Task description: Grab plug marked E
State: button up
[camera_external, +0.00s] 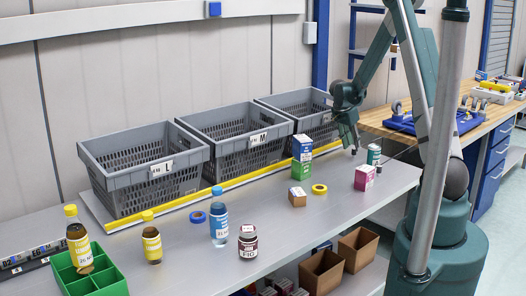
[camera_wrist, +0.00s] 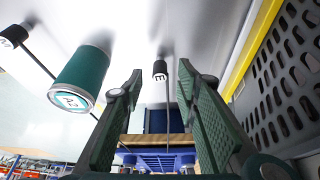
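The plug marked E (camera_wrist: 160,71) is a small black cylinder with a white letter label and a thin cable. In the wrist view it appears between the fingertips of my gripper (camera_wrist: 160,68), and I cannot tell how far beyond them it is. The gripper is open, with a finger on each side and nothing held. In the external view my gripper (camera_external: 353,149) points down near the right end of the grey table (camera_external: 300,222); the plug cannot be made out there.
A green can (camera_wrist: 82,78) lies left of the fingers in the wrist view; it stands on the table in the external view (camera_external: 374,154). Another black plug (camera_wrist: 14,36) is at the upper left. A grey crate (camera_wrist: 290,80) is close on the right. A pink box (camera_external: 364,178) stands nearby.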

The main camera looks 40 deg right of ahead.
aim_at(354, 149)
jog(key=shift+x, duration=2.15)
jog(key=shift+c, duration=0.2)
jog(key=c, duration=0.8)
jog(key=shift+c, duration=0.2)
